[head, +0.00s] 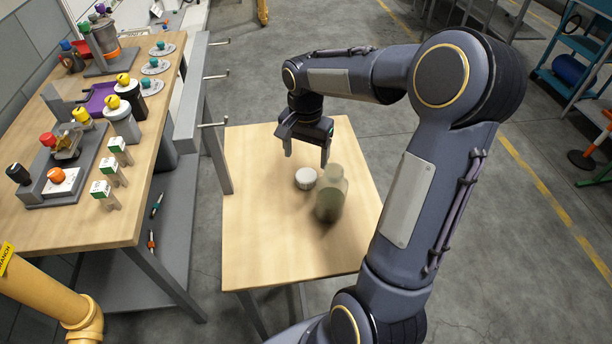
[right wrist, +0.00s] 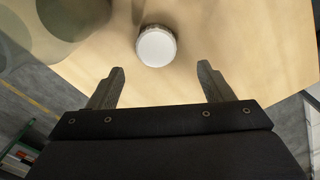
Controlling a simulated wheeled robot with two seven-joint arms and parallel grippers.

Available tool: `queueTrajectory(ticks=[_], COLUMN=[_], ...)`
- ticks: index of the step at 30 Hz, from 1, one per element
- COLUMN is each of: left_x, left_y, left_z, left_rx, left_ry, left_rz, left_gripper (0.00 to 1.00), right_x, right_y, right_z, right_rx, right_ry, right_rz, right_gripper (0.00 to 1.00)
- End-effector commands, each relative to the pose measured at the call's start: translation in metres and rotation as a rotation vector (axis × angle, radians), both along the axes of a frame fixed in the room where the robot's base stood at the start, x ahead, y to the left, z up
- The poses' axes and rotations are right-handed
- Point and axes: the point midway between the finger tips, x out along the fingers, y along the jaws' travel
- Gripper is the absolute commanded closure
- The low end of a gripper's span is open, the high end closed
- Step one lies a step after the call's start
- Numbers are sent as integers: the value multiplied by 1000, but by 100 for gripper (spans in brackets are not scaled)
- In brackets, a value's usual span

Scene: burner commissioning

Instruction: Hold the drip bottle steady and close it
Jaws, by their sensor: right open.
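The drip bottle (head: 331,195) is a translucent olive-green bottle standing upright on the small wooden table (head: 260,245). In the right wrist view the bottle (right wrist: 30,35) fills the upper left corner, partly cut off. A round white cap (head: 306,178) lies on the table just left of the bottle, apart from it. The cap also shows in the right wrist view (right wrist: 156,46). My right gripper (head: 306,158) is open and empty above the table, pointing down, a little behind the cap in the head view. In the right wrist view the cap lies beyond the fingertips, between their lines. My left gripper is not in view.
A workbench (head: 95,225) at the left holds valves, knobs, tagged blocks and a purple tray (head: 100,97). A yellow pipe (head: 45,290) is at the lower left. A blue cart (head: 575,65) stands far right. The small table is otherwise clear.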

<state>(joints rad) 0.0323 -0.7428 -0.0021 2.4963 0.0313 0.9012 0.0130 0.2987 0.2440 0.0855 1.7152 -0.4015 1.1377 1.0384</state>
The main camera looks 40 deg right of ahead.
Motion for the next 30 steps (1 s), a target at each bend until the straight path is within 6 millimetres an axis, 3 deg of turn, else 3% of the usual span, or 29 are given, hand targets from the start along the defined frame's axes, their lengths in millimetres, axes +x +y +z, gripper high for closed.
queueTrajectory(ticks=[11,21,30], left_x=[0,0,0], left_y=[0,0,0], left_z=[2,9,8], left_rx=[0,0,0], left_ry=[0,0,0], left_rz=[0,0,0], left_gripper=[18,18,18], right_x=[-1,-6,-6], right_y=[0,2,1], right_z=[-9,-53,-56], right_rx=[0,1,0], right_ry=[2,2,-1], right_rz=[0,0,1], right_gripper=[26,26,26])
